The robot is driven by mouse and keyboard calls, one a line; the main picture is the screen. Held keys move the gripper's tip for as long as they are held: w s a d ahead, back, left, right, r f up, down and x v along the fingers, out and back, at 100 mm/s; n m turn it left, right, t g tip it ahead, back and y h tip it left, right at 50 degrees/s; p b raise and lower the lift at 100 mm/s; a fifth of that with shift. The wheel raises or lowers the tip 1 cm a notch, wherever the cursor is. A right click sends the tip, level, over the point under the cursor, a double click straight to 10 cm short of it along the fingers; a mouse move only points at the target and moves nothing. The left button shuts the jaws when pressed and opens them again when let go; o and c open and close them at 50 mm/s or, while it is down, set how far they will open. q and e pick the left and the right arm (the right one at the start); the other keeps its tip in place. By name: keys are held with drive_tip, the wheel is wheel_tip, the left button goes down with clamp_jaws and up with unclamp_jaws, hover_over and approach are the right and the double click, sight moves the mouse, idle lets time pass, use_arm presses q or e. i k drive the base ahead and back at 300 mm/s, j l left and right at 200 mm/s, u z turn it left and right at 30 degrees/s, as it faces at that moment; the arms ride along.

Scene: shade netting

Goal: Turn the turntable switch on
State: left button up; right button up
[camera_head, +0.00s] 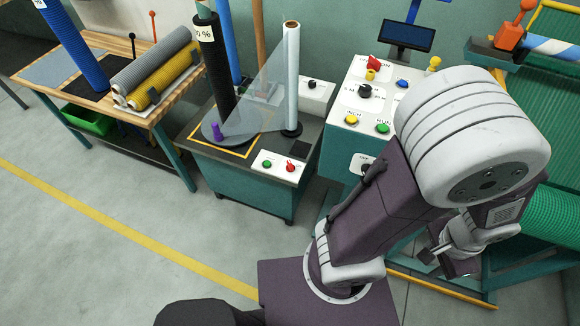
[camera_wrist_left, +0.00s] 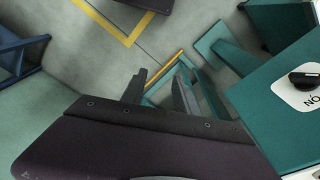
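The turntable (camera_head: 212,130) is a grey disc on a teal cabinet, with a dark upright roll standing on it. On the cabinet's front right corner is a white switch plate (camera_head: 277,169) with a red switch (camera_head: 290,166) and a green button (camera_head: 267,164). The labels and the switch's setting are too small to tell. My arm crosses the right half of the head view. Its gripper (camera_head: 432,251), which I take as my left, is open and empty, low and well right of the plate. Its spread fingers show in the left wrist view (camera_wrist_left: 158,92). My right gripper is not visible.
A control cabinet (camera_head: 337,145) with several buttons stands right of the turntable; its front knob (camera_wrist_left: 305,79) is close in the left wrist view. A clear film runs to a white upright roll (camera_head: 291,80). A roll table (camera_head: 150,105) stands left. The floor in front is open.

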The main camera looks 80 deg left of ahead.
sight(290, 168)
drive_tip(key=u, duration=2.05)
drive_tip(key=i+j, duration=0.3)
drive_tip(key=i+j+u, duration=0.1)
drive_tip(key=i+j, duration=0.25)
drive_tip(key=j, duration=0.2)
